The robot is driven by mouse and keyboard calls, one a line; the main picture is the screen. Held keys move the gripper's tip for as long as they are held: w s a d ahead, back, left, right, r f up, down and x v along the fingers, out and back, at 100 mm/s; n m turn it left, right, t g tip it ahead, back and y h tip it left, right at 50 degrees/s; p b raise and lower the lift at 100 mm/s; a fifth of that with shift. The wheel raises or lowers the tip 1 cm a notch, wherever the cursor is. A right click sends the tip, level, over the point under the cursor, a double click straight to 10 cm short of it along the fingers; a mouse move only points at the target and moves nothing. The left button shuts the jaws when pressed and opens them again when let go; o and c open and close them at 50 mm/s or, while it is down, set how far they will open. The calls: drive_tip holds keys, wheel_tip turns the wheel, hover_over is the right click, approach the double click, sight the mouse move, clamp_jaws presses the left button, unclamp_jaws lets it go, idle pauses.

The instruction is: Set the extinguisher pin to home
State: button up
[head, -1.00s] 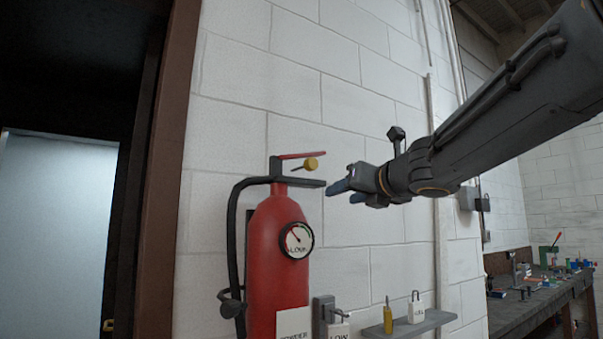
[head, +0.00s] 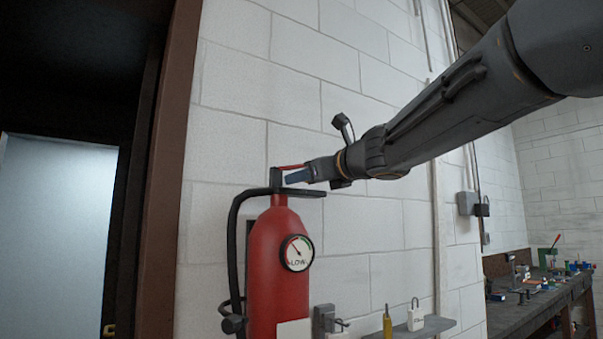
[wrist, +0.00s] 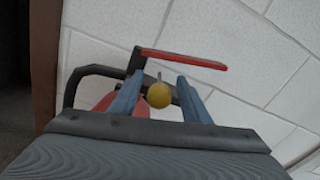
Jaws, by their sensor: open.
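The red extinguisher (head: 277,265) stands against the white block wall, with a red upper lever and a dark lower handle (head: 305,192) at its top. In the wrist view the yellow knob of the pin (wrist: 159,95) shows between my two blue fingers, just below the red lever (wrist: 184,59). A short thin shaft shows above the knob. My gripper (head: 297,177) is at the extinguisher's head, its fingers open on either side of the knob. In the head view my gripper hides the pin. I cannot tell whether either finger touches the knob.
A black hose (head: 234,250) runs down the extinguisher's left side. A gauge (head: 297,252) faces forward. To the lower right, a small shelf (head: 440,325) holds a yellow item (head: 387,322) and a white padlock (head: 415,318). A cluttered workbench (head: 520,310) stands far right.

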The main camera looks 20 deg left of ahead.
drive_tip(key=shift+w+a, duration=0.4)
drive_tip(key=shift+a, duration=0.1)
